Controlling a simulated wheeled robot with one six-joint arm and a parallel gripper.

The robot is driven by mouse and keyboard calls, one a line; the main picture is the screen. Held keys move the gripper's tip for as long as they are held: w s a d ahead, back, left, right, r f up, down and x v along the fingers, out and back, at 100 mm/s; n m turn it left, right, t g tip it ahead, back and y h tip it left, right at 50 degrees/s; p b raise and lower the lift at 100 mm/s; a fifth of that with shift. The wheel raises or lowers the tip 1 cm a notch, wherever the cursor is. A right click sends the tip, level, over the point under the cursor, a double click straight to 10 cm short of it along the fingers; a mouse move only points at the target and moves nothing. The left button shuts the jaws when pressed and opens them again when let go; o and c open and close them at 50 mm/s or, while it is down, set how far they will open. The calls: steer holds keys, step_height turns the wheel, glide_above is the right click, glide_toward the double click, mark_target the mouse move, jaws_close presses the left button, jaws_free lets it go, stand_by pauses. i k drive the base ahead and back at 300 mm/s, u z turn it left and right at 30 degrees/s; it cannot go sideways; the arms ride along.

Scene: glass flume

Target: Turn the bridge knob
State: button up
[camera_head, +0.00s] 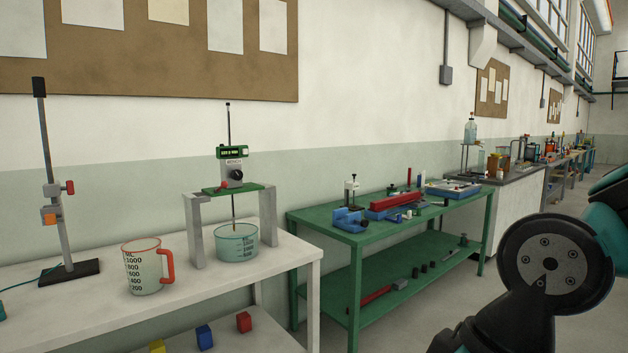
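A small bridge (194,232) of grey legs with a green top plate stands on the white table at the left. A round black knob (236,174) sits on the upright device above the plate, under a green digital readout (232,152). A red part (223,185) lies just left of the knob, low on the plate. A thin rod hangs from the bridge into a clear graduated beaker (236,243) below. My arm shows at the right edge, far from the bridge. My gripper is outside the picture.
A clear jug (146,266) with a red handle stands left of the bridge. A stand (56,230) with clamps is farther left. A green bench (400,221) with tools is to the right. Colored blocks sit on the white table's lower shelf. Open floor lies right of the green bench.

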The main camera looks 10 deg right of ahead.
mark_target(237, 175)
steer(key=u, duration=0.65)
steer(key=i, duration=1.5)
steer(key=z, duration=0.95)
steer(key=i, duration=0.35)
steer(key=z, duration=0.3)
